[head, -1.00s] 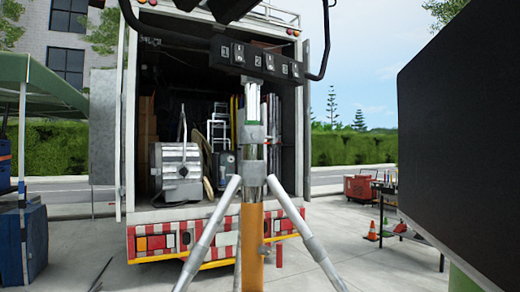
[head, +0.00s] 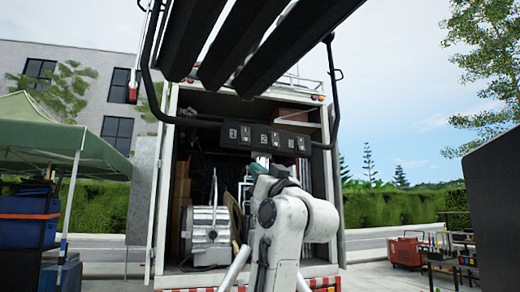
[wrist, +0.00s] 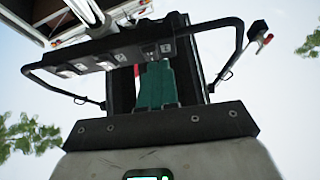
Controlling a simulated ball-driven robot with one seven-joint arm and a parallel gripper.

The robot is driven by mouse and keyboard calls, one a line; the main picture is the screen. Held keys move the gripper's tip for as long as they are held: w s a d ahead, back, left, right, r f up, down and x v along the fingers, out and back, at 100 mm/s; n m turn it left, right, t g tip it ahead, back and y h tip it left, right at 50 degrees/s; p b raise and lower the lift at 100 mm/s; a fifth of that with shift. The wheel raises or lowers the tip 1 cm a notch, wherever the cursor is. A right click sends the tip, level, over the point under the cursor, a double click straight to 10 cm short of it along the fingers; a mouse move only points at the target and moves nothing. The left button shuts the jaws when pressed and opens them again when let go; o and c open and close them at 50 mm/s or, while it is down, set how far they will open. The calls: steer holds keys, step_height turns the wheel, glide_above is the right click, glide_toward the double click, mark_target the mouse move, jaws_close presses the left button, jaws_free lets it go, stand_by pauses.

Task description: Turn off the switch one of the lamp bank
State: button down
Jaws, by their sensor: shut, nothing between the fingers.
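The lamp bank's dark switch panel (head: 264,138) is in the upper middle of the head view. It carries three numbered switches in a row. Switch one (head: 245,135) is at the left, beside its number label. The panel also shows in the wrist view (wrist: 104,60), where its labels are too small to read. My gripper (head: 260,162) is just below the panel in the head view, mostly hidden by my white arm. In the wrist view its teal fingers (wrist: 157,84) are together and empty, pointing toward the panel. I cannot tell whether they touch it.
Dark lamp heads (head: 245,40) hang above the panel, within a black bent-tube yoke (head: 333,95). Behind stands an open truck with a large silver lamp (head: 206,230). A dark flat panel (head: 498,200) stands close at right. A green canopy (head: 60,135) is at left.

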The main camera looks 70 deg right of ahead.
mark_target(245, 138)
steer(key=shift+h, duration=0.7)
steer(key=s+r, duration=0.4)
steer(key=shift+a+r, duration=0.1)
steer(key=shift+w+d+f+p+x, duration=0.1)
steer(key=shift+w+f+p+x, duration=0.2)
steer(key=shift+p+x, duration=1.35)
steer(key=shift+w+d+f+p+x, duration=0.15)
steer(key=shift+f+p+x, duration=0.3)
steer(key=shift+x, duration=2.2)
steer(key=shift+w+d+f+p+x, duration=0.1)
steer(key=shift+w+f+p+x, duration=0.25)
steer(key=shift+p+x, duration=1.3)
steer(key=shift+w+d+r+b, duration=0.25)
steer(key=shift+b, duration=0.3)
